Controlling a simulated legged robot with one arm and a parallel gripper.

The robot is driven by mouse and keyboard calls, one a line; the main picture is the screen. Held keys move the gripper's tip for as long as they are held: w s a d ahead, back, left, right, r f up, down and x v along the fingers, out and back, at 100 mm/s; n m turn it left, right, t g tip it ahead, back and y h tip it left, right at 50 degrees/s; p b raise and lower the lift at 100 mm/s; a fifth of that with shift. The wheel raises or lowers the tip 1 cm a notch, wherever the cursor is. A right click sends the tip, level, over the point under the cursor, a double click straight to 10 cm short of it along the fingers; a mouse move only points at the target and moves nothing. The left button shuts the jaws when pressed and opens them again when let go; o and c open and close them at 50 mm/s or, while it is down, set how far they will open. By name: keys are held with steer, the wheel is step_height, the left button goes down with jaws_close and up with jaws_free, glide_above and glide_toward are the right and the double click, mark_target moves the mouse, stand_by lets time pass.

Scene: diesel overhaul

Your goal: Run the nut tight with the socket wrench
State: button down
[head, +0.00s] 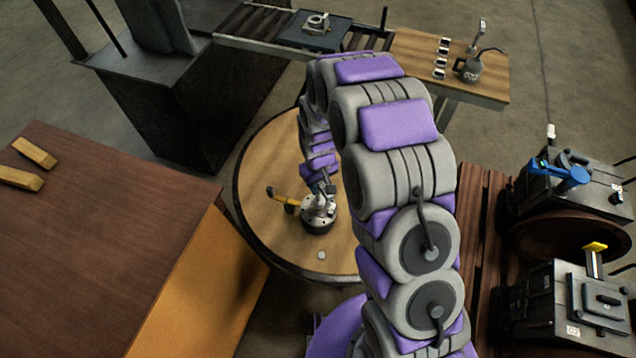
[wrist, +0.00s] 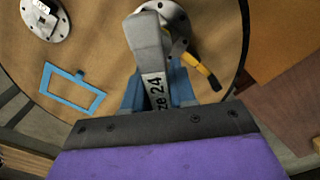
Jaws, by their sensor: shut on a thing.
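My gripper (wrist: 157,88) is shut on a grey tool (wrist: 146,40) with "ze 24" printed on its side, which looks like the socket wrench. Its far end reaches over a round metal flange (wrist: 176,18) on the round wooden table (wrist: 105,35). A yellow handle (wrist: 205,72) sticks out beside the flange. In the head view, my gripper (head: 322,187) is low over the flanged part (head: 319,218), with the yellow handle (head: 284,199) to its left. The nut cannot be made out; the tool covers part of the flange. Whether the tool touches it cannot be told.
A blue rectangular frame (wrist: 72,90) and another round metal part (wrist: 45,18) show on the table in the wrist view. A brown bench (head: 95,220) stands left, a roller conveyor (head: 265,45) behind, and dark machinery (head: 565,300) at right.

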steer(key=shift+n, duration=1)
steer(key=shift+f, duration=0.1)
